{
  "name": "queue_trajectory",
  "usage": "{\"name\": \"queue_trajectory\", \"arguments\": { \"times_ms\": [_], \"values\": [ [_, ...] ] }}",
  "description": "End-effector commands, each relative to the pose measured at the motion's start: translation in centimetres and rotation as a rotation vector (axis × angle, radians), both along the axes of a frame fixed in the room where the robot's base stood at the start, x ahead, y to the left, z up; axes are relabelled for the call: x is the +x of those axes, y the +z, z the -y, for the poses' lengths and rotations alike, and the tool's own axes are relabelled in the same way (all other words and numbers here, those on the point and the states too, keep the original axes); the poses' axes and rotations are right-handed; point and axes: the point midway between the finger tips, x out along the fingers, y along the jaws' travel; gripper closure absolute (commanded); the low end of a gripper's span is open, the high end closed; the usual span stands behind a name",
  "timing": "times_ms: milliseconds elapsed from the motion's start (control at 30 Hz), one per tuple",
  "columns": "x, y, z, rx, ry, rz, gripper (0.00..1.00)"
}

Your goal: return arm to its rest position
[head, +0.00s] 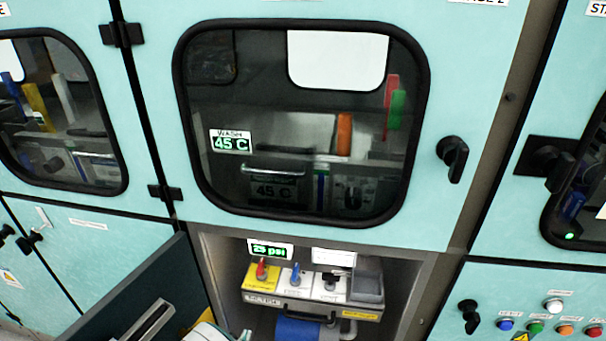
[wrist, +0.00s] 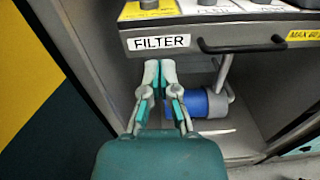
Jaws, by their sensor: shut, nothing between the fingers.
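My gripper (wrist: 160,68) shows in the wrist view, its pale fingertips together and nothing between them. It points into an open lower compartment, in front of the drawer front labelled FILTER (wrist: 158,43). A blue cylinder (wrist: 206,103) with a pale end lies in the compartment to the right of the fingers, partly hidden by them. Whether the fingers touch it, I cannot tell. In the head view my gripper is not clearly visible. The FILTER drawer (head: 300,308) and the blue cylinder (head: 298,330) show at the bottom there.
An open dark door panel (head: 140,300) stands left of the compartment. Above the drawer are red, blue and black valve handles (head: 295,274) and a 25 psi display (head: 270,250). A closed windowed door (head: 440,230) is above. Knobs and buttons (head: 535,325) are at right.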

Motion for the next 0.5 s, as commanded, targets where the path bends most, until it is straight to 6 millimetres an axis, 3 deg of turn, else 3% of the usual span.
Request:
{"name": "queue_trajectory", "arguments": {
  "times_ms": [233,500],
  "values": [
    [4.6,9.0,6.2,0.179,-0.326,-0.009,1.0],
    [5.9,17.8,15.4,0.433,-0.7,-0.03,1.0]
  ]
}}
